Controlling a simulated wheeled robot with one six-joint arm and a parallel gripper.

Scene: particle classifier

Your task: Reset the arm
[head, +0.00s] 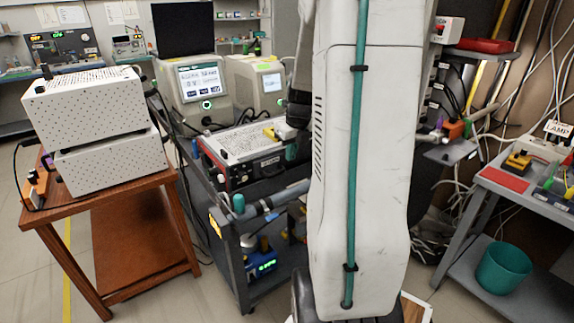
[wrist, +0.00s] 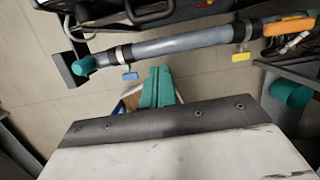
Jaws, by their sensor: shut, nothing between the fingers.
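My gripper (wrist: 158,88) shows in the wrist view as two teal fingers pressed together, with nothing between them. They point down over the floor, just below the grey pipe (wrist: 185,45) in the picture. Whether they touch the pipe cannot be told, but they look apart from it. In the head view my white arm with its green cable fills the middle and hides much behind it. A dark part and a small teal piece show at its left edge above the cart; I cannot tell whether these are my gripper.
A dark cart (head: 232,245) bears a perforated instrument (head: 250,140) and the pipe at its front. A wooden table (head: 100,205) with two stacked white boxes (head: 95,125) stands left. At right are a grey bench (head: 535,208) and a teal bucket (head: 503,268). Cables hang behind.

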